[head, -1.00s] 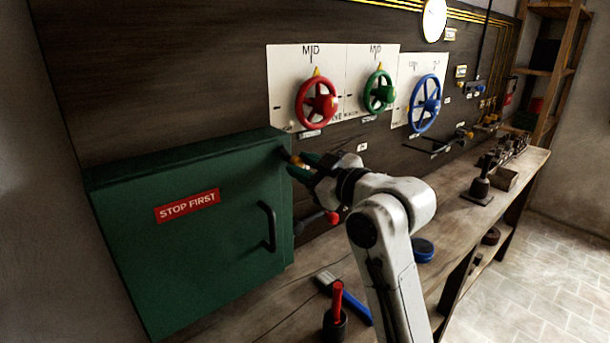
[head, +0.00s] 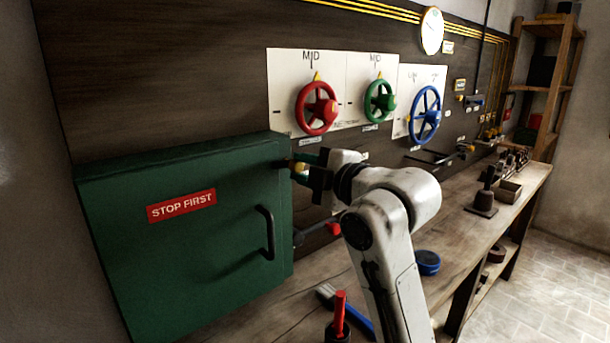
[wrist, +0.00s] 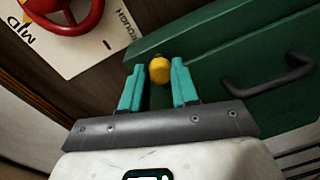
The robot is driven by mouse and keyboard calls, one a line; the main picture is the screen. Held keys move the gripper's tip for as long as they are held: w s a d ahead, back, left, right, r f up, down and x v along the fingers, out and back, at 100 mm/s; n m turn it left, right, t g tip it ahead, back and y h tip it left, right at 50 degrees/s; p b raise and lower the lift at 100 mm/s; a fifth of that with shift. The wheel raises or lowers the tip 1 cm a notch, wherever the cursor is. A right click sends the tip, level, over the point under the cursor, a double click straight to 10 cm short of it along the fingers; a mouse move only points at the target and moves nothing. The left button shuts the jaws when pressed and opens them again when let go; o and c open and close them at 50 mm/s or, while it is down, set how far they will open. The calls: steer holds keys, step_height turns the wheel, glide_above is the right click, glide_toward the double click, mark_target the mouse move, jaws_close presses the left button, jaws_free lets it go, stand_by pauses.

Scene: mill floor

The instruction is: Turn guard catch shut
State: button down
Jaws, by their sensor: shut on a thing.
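The green guard (head: 235,235) is a box with a "STOP FIRST" label and a dark handle (head: 266,232); its front looks closed. At its upper right corner is the catch, a short dark lever with a yellow knob (head: 300,167). The lever points right, nearly level in the head view. My gripper (head: 304,163) is at the knob, its teal fingers shut on it. In the wrist view the yellow knob (wrist: 160,70) sits between the fingertips (wrist: 158,68), and the lever is mostly hidden.
Red (head: 317,108), green (head: 380,101) and blue (head: 425,114) handwheels are on the wall panel right of the guard. A blue brush (head: 345,308), a red-handled tool (head: 340,312) and a blue round tin (head: 428,262) are on the bench below my arm.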

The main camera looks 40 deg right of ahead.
steer(key=shift+f+n, duration=0.1)
steer(key=shift+n, duration=0.5)
steer(key=c, duration=0.8)
jaws_free()
steer(key=shift+c, duration=0.2)
steer(key=s+b, duration=0.8)
steer(key=s, duration=0.2)
steer(key=shift+s+r, duration=0.4)
